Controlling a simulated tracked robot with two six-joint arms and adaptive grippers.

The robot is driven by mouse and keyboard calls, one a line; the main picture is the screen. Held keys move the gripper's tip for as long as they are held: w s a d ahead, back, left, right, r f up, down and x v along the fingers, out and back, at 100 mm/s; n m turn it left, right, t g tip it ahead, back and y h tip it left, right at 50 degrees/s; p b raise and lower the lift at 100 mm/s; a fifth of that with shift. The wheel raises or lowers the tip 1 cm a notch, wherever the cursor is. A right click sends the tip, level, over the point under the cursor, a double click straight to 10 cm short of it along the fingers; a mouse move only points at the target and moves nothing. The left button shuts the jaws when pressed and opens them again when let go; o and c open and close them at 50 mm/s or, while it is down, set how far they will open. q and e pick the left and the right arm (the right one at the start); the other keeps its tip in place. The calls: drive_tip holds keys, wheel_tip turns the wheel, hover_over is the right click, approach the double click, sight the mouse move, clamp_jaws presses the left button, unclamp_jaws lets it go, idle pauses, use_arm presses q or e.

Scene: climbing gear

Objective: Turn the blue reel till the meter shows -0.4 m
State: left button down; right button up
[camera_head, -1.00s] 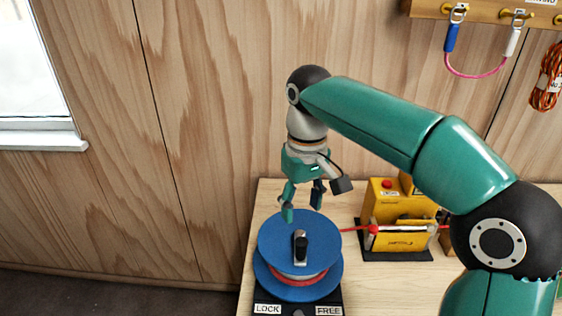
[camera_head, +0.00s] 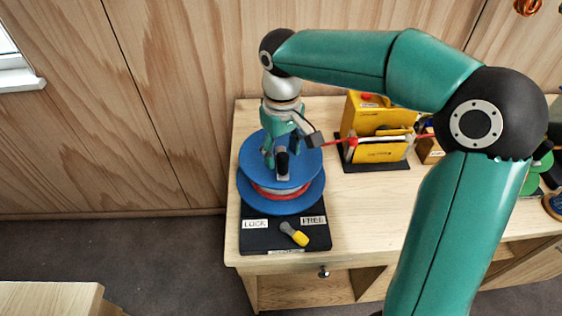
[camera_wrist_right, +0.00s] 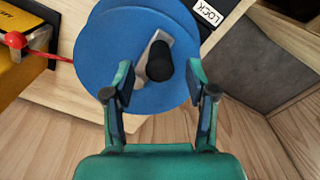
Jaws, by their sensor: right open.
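The blue reel (camera_head: 252,160) stands on a black base on the table, with red rope wound between its discs. Its grey crank with a black knob (camera_head: 282,164) is on top; the knob also shows in the right wrist view (camera_wrist_right: 159,62). My right gripper (camera_head: 281,154) is over the reel, fingers pointing down. In the right wrist view its open fingers (camera_wrist_right: 160,94) stand on either side of the crank, and I see no contact with the knob. The yellow meter box (camera_head: 364,118) stands right of the reel; I cannot read any value on it. My left gripper is out of view.
A lever with a yellow handle (camera_head: 295,235) sits on the base below the LOCK (camera_head: 255,224) and FREE (camera_head: 313,220) labels, its handle pointing lower right. A red rope with a red ball (camera_head: 353,141) runs from reel to meter. Table in front of the meter is clear.

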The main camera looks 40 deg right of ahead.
sight(284, 154)
drive_tip(key=shift+s+f, duration=0.1)
drive_tip(key=shift+f, duration=1.75)
drive_tip(key=shift+c, duration=0.4)
clamp_jaws()
drive_tip(key=shift+d, duration=0.15)
